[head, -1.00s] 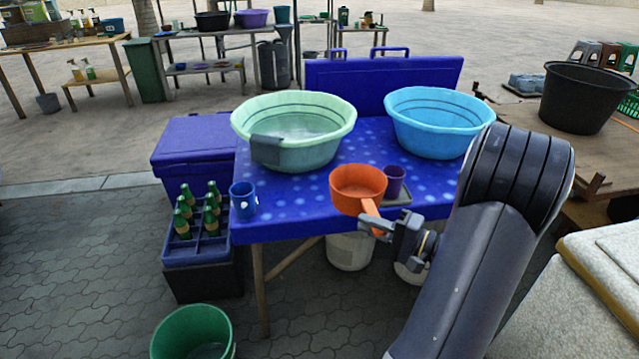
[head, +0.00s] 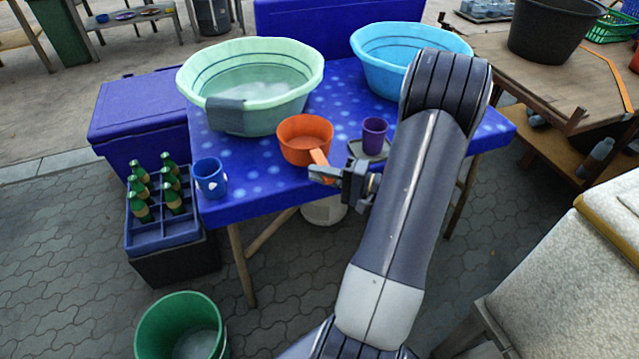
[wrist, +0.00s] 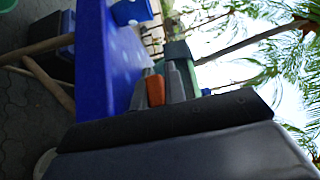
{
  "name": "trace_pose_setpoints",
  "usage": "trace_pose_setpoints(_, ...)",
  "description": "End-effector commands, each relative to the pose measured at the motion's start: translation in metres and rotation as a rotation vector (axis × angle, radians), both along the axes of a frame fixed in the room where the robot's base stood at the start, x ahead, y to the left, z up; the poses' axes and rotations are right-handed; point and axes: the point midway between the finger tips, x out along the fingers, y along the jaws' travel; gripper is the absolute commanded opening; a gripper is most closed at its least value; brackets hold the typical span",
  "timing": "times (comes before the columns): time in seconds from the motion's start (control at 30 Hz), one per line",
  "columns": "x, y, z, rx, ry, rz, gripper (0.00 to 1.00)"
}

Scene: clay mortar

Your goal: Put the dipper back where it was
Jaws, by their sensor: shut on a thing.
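The orange dipper (head: 304,140) is at the front of the table with the blue spotted cover (head: 262,184). Its handle points toward me, and my gripper (head: 322,170) is shut on that handle. The orange handle end (wrist: 156,90) also shows between the fingers in the wrist view. I cannot tell whether the dipper's bottom touches the table or hangs just above it. The bowl of the dipper does not show in the wrist view.
A pale green basin (head: 285,98) with a grey cloth stands behind the dipper. A light blue basin (head: 385,70) is at the back right. A purple cup (head: 374,134) on a small tray is right of the dipper. A blue mug (head: 210,178) stands at the left edge.

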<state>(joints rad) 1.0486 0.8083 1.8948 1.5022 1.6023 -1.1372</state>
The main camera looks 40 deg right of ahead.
Motion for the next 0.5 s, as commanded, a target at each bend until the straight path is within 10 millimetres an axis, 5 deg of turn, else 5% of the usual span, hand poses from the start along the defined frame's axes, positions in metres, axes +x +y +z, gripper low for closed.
trace_pose_setpoints(0.3,0.000,0.000,-0.036,0.002,0.000,0.000,0.00)
trace_pose_setpoints(0.5,0.000,0.000,-0.037,0.001,-0.001,0.000,0.00)
